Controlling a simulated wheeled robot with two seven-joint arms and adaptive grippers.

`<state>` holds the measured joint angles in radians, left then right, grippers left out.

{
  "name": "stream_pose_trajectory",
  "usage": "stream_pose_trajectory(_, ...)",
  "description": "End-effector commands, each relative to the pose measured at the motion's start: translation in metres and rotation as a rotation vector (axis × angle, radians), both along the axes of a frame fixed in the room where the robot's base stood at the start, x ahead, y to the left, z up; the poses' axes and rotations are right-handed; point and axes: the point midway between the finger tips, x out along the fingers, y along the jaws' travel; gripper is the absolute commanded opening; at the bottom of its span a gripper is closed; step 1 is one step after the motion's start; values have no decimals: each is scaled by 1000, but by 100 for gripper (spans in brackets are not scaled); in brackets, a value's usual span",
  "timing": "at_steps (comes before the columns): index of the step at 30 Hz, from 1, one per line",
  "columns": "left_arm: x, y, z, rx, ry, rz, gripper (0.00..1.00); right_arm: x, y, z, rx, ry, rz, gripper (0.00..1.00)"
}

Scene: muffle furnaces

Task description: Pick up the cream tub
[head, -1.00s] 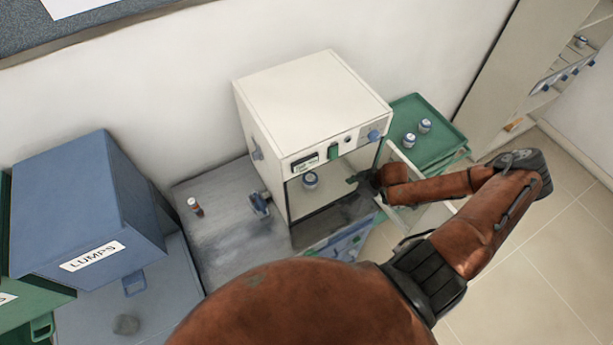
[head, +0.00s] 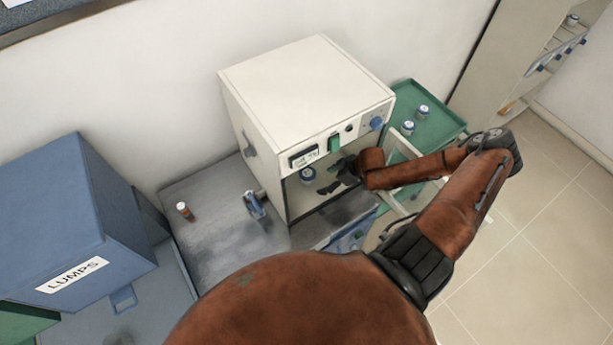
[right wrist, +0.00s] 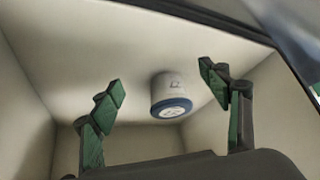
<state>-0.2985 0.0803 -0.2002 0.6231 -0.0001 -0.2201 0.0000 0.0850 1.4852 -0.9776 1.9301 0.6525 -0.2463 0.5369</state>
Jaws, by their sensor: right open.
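The cream tub (head: 308,176) is a small pale tub with a blue band, standing inside the open chamber of the white furnace (head: 305,80). It also shows in the right wrist view (right wrist: 170,93), where its blue end faces the lower edge of the picture. My right gripper (head: 333,178) reaches into the chamber from the right. It is open and empty, just right of the tub in the head view. In the right wrist view the tub appears between the two green-padded fingers (right wrist: 161,82), seemingly beyond their tips. My left gripper is not in view.
The chamber walls (right wrist: 28,110) surround my fingers. The open furnace door (head: 405,150) stands right of the chamber beside my arm. A green tray (head: 445,122) holds two similar tubs. A small orange-and-white bottle (head: 184,211) and a blue LUMPS bin (head: 60,220) stand left.

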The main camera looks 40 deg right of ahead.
Motion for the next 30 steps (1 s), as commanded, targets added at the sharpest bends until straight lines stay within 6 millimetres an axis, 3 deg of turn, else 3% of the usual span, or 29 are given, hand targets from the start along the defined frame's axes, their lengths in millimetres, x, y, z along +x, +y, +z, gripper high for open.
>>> stream_pose_trajectory(6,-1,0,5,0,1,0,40,34,18,2,2,-4,2,70)
stream_pose_trajectory(14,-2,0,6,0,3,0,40,50,27,1,1,-2,6,70)
stream_pose_trajectory(20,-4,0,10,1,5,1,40,78,41,2,0,-3,8,70)
stream_pose_trajectory(24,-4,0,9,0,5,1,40,84,45,-19,0,1,6,70)
stream_pose_trajectory(30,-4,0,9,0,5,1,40,87,46,-25,-1,1,7,70)
